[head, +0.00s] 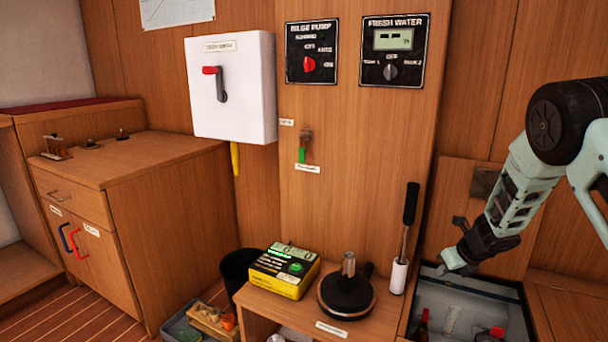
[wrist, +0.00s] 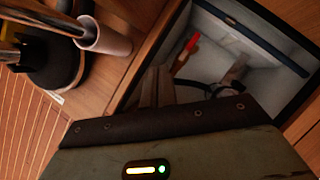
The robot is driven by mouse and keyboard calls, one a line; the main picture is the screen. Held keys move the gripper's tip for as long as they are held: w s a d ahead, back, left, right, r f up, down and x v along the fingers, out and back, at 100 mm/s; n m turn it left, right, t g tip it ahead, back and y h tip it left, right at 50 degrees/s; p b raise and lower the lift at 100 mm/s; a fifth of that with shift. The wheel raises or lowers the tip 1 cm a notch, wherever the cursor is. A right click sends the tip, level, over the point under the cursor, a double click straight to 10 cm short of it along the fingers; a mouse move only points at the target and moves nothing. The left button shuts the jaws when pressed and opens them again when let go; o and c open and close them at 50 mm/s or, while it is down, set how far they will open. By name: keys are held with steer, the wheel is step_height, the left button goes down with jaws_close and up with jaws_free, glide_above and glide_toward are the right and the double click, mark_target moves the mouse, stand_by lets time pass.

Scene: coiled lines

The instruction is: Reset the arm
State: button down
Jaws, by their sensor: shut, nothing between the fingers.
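My arm (head: 520,185) reaches in from the right in the head view, bent downward. In the wrist view the fingers (wrist: 157,88) show over the locker, partly hidden by the dark edge of my gripper body.
Red-topped items (head: 421,328) stand in the locker. Left of it, a wooden counter bears a white cylinder with a black handle (head: 398,275), a black round device (head: 346,298) and a yellow meter (head: 283,270). A panelled wall (head: 350,150) rises behind.

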steer(key=a+r+m+t, duration=0.1)
steer(key=a+r+m, duration=0.6)
steer(key=a, duration=0.1)
steer(key=s+a+r+m+h, duration=0.1)
steer(key=s+a+r+m, duration=0.6)
steer(key=s+a+m, duration=0.4)
steer(key=s+a+r+m+g, duration=0.15)
steer(key=s+m, duration=0.35)
steer(key=s, duration=0.6)
steer(key=s+a+r+m+g, duration=0.1)
steer(key=s+m+g, duration=0.25)
steer(key=s, duration=0.65)
steer(key=s+a+r+m+g, duration=0.15)
steer(key=s+m, duration=0.35)
steer(key=s, duration=0.6)
step_height(320, 180, up, 32)
steer(key=p, duration=3.3)
steer(key=shift+a+r+h, duration=0.15)
steer(key=shift+a+h, duration=0.05)
steer(key=shift+h, duration=0.2)
